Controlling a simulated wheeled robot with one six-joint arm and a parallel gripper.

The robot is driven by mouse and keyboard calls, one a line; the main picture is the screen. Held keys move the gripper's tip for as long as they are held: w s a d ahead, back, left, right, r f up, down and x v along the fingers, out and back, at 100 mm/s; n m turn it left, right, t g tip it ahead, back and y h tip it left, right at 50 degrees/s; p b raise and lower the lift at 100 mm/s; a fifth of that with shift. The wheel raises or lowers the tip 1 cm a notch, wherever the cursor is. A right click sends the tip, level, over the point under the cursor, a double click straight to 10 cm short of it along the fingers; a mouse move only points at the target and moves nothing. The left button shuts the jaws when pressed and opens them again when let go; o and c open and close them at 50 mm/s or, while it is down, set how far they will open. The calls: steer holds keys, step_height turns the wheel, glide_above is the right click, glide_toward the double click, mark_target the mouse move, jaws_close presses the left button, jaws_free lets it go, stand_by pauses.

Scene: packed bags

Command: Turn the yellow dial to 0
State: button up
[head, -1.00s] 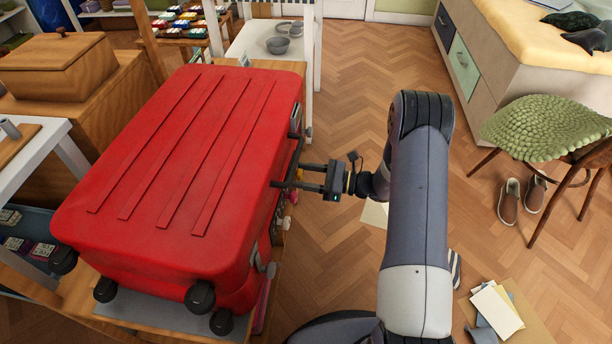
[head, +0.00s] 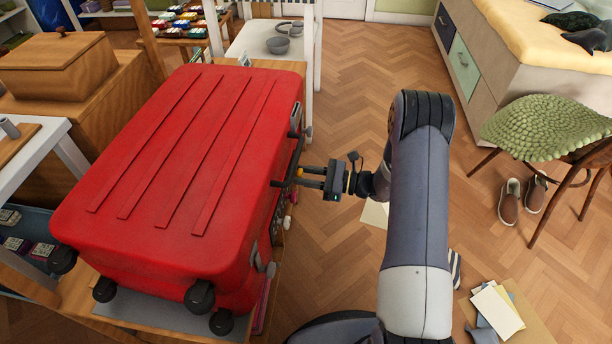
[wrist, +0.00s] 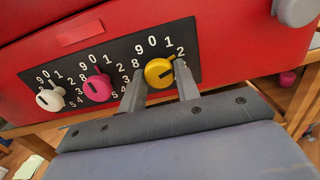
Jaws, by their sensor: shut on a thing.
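The yellow dial (wrist: 158,73) is at the right end of a black number panel (wrist: 118,66) on the red suitcase (head: 180,170). In the wrist view its raised tip points to the upper right, around the 1 to 2 side, right of the 0. My gripper (wrist: 159,76) has one finger on each side of the yellow dial and is shut on it. In the head view my gripper (head: 284,177) is at the suitcase's right side; the dial is hidden there.
A pink dial (wrist: 98,88) and a white dial (wrist: 50,98) sit left of the yellow one. A grey latch (wrist: 296,10) is at upper right.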

steer(key=shift+f+n, duration=0.1)
steer(key=shift+n, duration=0.2)
steer(key=shift+n+b, duration=6.7)
steer(key=shift+b, duration=1.1)
steer(key=o, duration=0.9)
steer(key=shift+o, duration=0.2)
steer(key=shift+d+r, duration=0.15)
steer(key=shift+r, duration=0.05)
